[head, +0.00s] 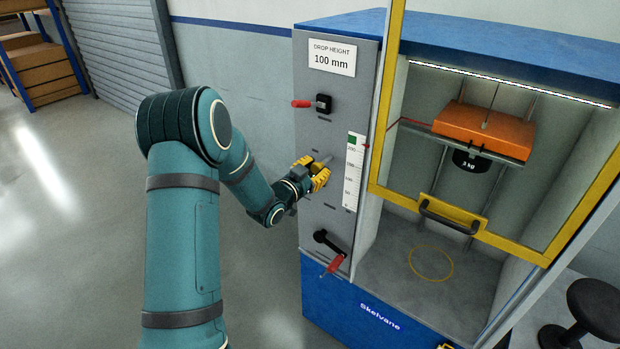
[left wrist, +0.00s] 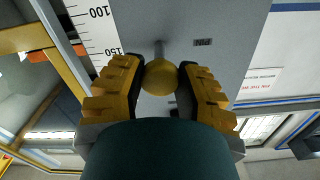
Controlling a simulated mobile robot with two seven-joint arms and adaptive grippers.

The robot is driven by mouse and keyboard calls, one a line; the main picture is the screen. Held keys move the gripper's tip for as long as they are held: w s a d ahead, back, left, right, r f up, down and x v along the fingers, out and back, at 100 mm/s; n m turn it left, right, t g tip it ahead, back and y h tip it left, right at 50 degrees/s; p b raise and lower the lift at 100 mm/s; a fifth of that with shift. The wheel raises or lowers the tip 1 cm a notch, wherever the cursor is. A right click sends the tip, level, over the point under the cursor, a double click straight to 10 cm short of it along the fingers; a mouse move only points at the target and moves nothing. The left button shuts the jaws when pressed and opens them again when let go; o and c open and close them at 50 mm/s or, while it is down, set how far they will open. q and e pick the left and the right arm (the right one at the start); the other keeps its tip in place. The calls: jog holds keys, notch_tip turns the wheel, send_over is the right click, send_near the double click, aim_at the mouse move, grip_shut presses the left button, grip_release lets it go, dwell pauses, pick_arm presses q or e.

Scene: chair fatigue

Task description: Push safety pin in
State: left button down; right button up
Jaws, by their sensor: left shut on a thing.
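The safety pin has a round yellow knob (left wrist: 159,77) and a thin metal shaft, both seen in the left wrist view. My left gripper (left wrist: 160,82) has its two yellow ribbed fingers on either side of the knob, shut on it. The shaft points away from the fingers toward the grey panel; how deep it sits in a hole cannot be told. In the head view my left gripper (head: 318,176) is at the grey front panel (head: 338,110), left of the white scale (head: 353,172), and mostly hides the pin. A small yellow tip at the bottom edge seems part of my right gripper (head: 446,346).
A red-handled lever (head: 303,103) sits above my left gripper and a crank (head: 332,262) below it. To the right, a yellow-framed guard (head: 455,215) fronts the chamber, with an orange carriage (head: 485,127) and 3 kg weight (head: 471,161) raised inside. Floor at left is clear.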

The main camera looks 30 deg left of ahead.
aim_at(325, 159)
pick_arm(q)
jog(key=w+b, duration=0.1)
jog(key=w, duration=0.1)
jog(key=w+b, duration=0.1)
jog(key=w, duration=0.1)
jog(key=shift+w+d+f, duration=0.1)
jog(key=shift+w+d, duration=0.05)
jog(key=shift+d, duration=0.05)
jog(key=shift+w+r, duration=0.15)
jog(key=shift+r, duration=0.15)
pick_arm(e)
jog(key=f, duration=0.1)
jog(key=s+f, duration=0.1)
jog(key=f, duration=0.1)
jog(key=shift+a, duration=0.1)
pick_arm(q)
jog(key=c, duration=1)
grip_release()
jog(key=o, duration=0.4)
jog(key=shift+w, duration=0.1)
jog(key=shift+w+f, duration=0.1)
jog(key=shift+f, duration=0.05)
pick_arm(e)
jog(key=shift+w, duration=0.2)
pick_arm(q)
jog(key=shift+s, duration=0.2)
jog(key=s, duration=0.8)
jog(key=s+a, duration=0.1)
jog(key=s, duration=0.2)
jog(key=shift+s, duration=0.4)
